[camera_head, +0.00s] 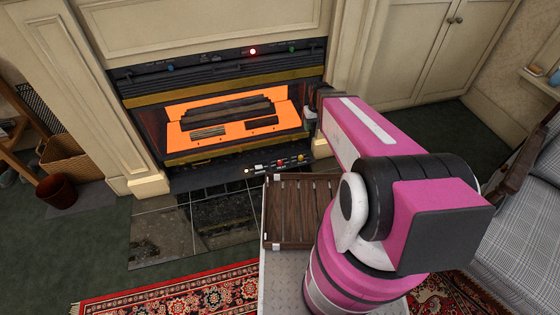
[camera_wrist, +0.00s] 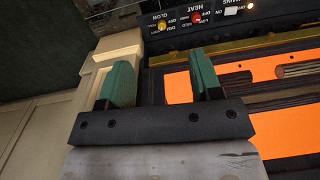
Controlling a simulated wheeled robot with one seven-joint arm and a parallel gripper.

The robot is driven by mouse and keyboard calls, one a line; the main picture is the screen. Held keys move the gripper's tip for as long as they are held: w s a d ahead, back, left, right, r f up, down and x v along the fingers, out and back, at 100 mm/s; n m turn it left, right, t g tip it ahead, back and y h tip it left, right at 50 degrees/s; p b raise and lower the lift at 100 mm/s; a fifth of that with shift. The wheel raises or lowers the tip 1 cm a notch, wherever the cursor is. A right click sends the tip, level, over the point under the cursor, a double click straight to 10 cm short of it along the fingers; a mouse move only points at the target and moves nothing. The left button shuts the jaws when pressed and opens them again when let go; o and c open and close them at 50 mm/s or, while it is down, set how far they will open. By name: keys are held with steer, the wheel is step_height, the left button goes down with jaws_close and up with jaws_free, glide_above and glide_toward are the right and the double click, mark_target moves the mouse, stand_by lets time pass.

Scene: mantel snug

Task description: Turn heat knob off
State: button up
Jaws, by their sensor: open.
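The red heat knob (camera_wrist: 196,16) sits on the heater's dark lower control panel, under a HEAT label that reads upside down in the wrist view. It also shows in the head view (camera_head: 280,162). A yellow knob (camera_wrist: 162,25) marked GLOW is beside it. My gripper (camera_wrist: 162,78) is open and empty, its two green fingers apart. It is at the right side of the heater, short of the panel and not touching the knob. In the head view my gripper (camera_head: 313,101) is small and partly hidden by my pink arm.
The heater (camera_head: 235,118) glows orange inside the cream mantel. A white switch (camera_wrist: 231,10) and a small lit lamp (camera_wrist: 250,7) share the panel. A slatted wooden tray (camera_head: 300,212), a patterned rug (camera_head: 180,295) and a wicker basket (camera_head: 65,157) are around.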

steer(key=s+d+r+m, duration=0.2)
steer(key=s+r, duration=0.1)
steer(key=r, duration=0.1)
glide_above(280, 161)
step_height(280, 161, down, 31)
steer(key=shift+h, duration=0.4)
step_height(280, 161, down, 11)
steer(key=shift+r, duration=0.1)
steer(key=c, duration=0.9)
